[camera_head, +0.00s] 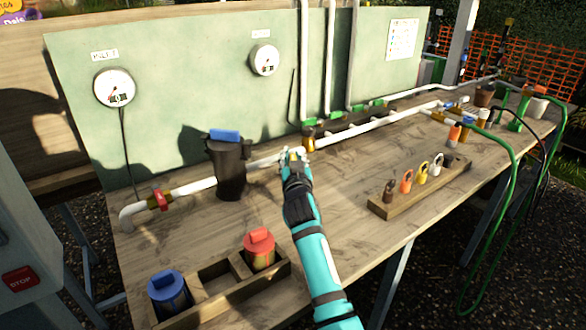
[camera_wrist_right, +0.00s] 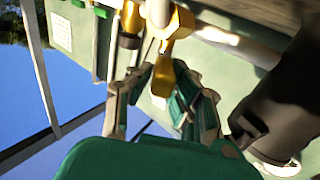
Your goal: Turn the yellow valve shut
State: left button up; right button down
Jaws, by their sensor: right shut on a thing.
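The yellow valve sits on the white pipe near the middle of the bench. Its yellow handle (camera_wrist_right: 165,68) shows large in the right wrist view, between the fingers. My right gripper (camera_head: 294,157) reaches up to the pipe in the head view and covers most of the valve. In the right wrist view my right gripper (camera_wrist_right: 160,88) is shut on the yellow handle, one finger on each side. How far the handle is turned against the pipe is hard to tell. My left gripper is not in view.
A black filter housing (camera_head: 230,170) stands left of my gripper, on the same pipe. A red-handled valve (camera_head: 159,198) is further left. A wooden rack (camera_head: 385,208) with several coloured tags is to the right. A wooden tray (camera_head: 215,308) holds blue and red canisters in front.

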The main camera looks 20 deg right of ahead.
aim_at(293, 157)
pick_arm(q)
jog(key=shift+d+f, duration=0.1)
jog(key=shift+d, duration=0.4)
pick_arm(e)
jog(key=c, duration=1.5)
grip_release()
jog(key=shift+o, duration=1.3)
jog(key=shift+r, duration=0.2)
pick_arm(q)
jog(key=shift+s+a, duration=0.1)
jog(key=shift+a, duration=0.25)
pick_arm(e)
notch_tip(293, 157, up, 10)
jog(key=shift+f, duration=0.25)
